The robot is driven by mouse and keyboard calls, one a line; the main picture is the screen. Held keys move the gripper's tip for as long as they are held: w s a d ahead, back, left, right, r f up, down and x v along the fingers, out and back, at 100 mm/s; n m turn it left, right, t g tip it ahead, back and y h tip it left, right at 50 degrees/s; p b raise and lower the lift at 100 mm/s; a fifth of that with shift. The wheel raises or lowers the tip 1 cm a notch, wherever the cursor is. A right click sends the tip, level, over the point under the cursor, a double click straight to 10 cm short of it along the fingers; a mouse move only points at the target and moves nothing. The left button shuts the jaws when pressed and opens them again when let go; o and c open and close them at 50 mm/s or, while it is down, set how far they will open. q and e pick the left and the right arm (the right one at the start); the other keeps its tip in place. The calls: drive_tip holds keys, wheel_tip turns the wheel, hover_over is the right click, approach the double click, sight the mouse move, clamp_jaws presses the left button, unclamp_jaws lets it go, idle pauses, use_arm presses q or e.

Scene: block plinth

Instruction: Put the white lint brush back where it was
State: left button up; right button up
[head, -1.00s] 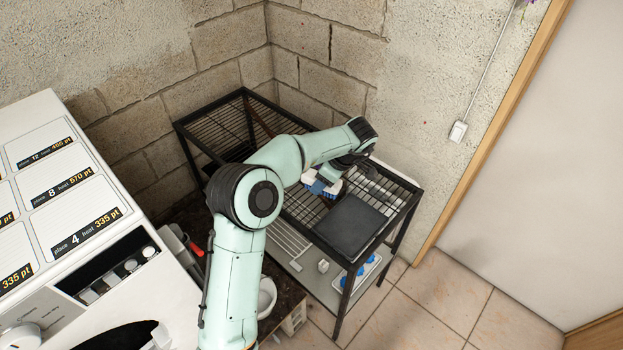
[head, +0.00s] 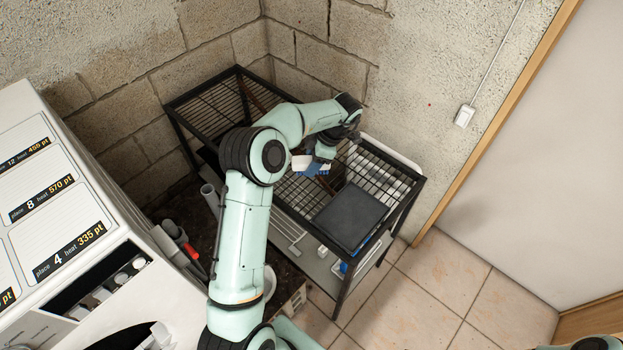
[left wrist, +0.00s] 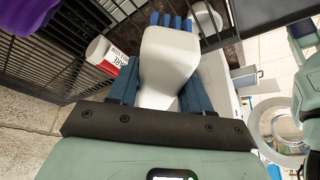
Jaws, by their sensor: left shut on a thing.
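The white lint brush (left wrist: 168,62) fills the middle of the left wrist view, its pale body running up from between the blue fingers. It also shows in the head view (head: 303,162), small and partly hidden by my arm. My left gripper (head: 314,168) is shut on the brush and holds it over the wire top of the black metal rack (head: 224,109). I cannot tell whether the brush touches the rack. My right gripper is not in view.
A dark flat box (head: 350,216) lies on the rack's near right part. A white and red container (left wrist: 106,52) is beside the brush in the left wrist view. The white machine (head: 125,215) stands left, block walls behind. Tiled floor at right is clear.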

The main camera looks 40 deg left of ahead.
use_arm(q)
drive_tip(key=f, duration=0.4)
drive_tip(key=shift+s, duration=0.25)
wheel_tip(320, 180, down, 4)
drive_tip(key=shift+w+f+b, duration=0.15)
drive_tip(key=shift+b, duration=0.35)
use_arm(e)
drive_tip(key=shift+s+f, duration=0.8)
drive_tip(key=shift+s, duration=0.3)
use_arm(q)
drive_tip(key=o, duration=1)
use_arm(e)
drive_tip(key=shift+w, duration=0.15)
